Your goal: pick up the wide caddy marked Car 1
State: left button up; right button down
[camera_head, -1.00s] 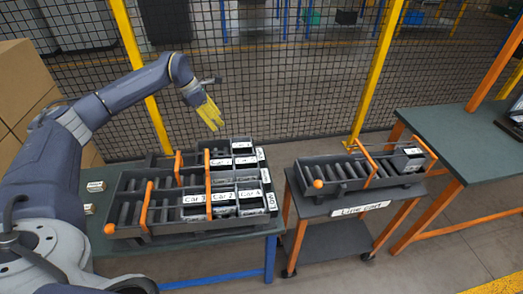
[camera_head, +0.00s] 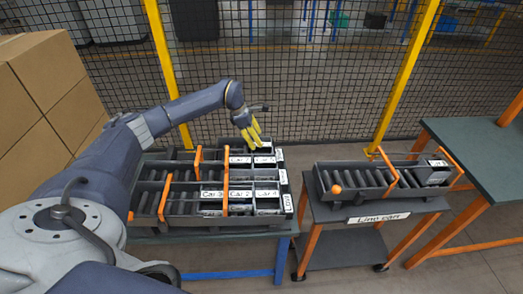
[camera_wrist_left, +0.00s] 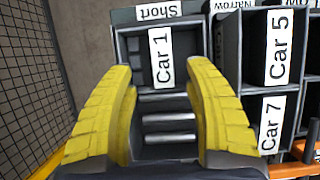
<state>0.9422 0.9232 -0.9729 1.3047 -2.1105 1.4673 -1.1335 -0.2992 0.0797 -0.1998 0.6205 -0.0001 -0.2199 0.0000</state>
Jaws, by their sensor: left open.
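The caddy marked Car 1 (camera_wrist_left: 161,58) is a dark open box with a white label. In the left wrist view it sits at the end of a roller lane under the sign Short. My left gripper (camera_wrist_left: 162,75) is open, its two yellow fingers on either side of the caddy's near end. I cannot tell whether they touch it. In the head view, the left gripper (camera_head: 252,139) points down at the back right of the rack, partly covering the caddies there. My right gripper is not in view.
Caddies marked Car 5 (camera_wrist_left: 281,47) and Car 7 (camera_wrist_left: 271,124) stand close on the right in the Narrow lane. The rack has orange hoops (camera_head: 226,180). A mesh fence (camera_head: 300,110) stands behind. The line cart (camera_head: 378,213) is on the right, across a gap.

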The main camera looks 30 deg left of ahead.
aim_at(261, 148)
pick_arm(q)
jog(key=shift+x, duration=2.85)
jog(key=shift+s+d, duration=0.15)
jog(key=shift+s, duration=0.05)
grip_shut()
